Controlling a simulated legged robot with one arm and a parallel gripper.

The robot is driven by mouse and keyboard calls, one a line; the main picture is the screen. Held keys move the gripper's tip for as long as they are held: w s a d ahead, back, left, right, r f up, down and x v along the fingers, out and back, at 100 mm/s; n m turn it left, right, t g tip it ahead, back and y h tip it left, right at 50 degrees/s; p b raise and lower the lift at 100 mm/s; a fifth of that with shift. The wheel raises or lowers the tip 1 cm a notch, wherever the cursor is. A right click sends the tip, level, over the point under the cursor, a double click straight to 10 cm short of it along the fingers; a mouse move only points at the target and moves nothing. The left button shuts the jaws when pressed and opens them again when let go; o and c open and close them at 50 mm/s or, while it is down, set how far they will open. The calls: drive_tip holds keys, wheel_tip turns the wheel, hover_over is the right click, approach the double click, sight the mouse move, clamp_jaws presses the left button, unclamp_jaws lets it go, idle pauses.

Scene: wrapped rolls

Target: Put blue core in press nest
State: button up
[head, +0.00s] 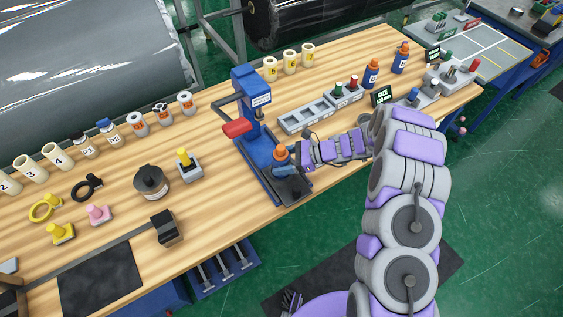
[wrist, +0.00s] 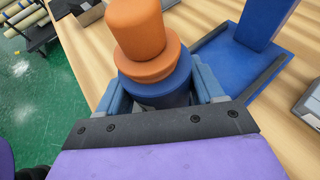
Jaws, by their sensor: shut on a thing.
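The blue core (head: 281,164) with an orange stepped top is upright in my gripper (head: 284,161). In the wrist view the blue core (wrist: 160,91) sits between the two blue-grey fingers, which are shut on its sides. The blue press (head: 252,100) with a red handle (head: 237,128) stands just behind it, to its left in the head view. The press base (head: 290,188) carries a dark plate, and the core appears over or close to it. In the wrist view the press base (wrist: 230,65) shows to the right of the core. The nest and the core's underside are hidden.
A grey compartment tray (head: 304,118) lies right of the press. Other blue pieces with orange tops (head: 371,73) stand farther right. A black spool (head: 151,184) and a yellow-topped block (head: 187,164) stand to the left. The table's front edge is close to the press.

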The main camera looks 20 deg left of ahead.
drive_tip(key=shift+f, duration=0.3)
drive_tip(key=o, duration=1.2)
drive_tip(key=shift+c, duration=0.2)
drive_tip(key=p+v, duration=0.1)
drive_tip(key=v, duration=1.1)
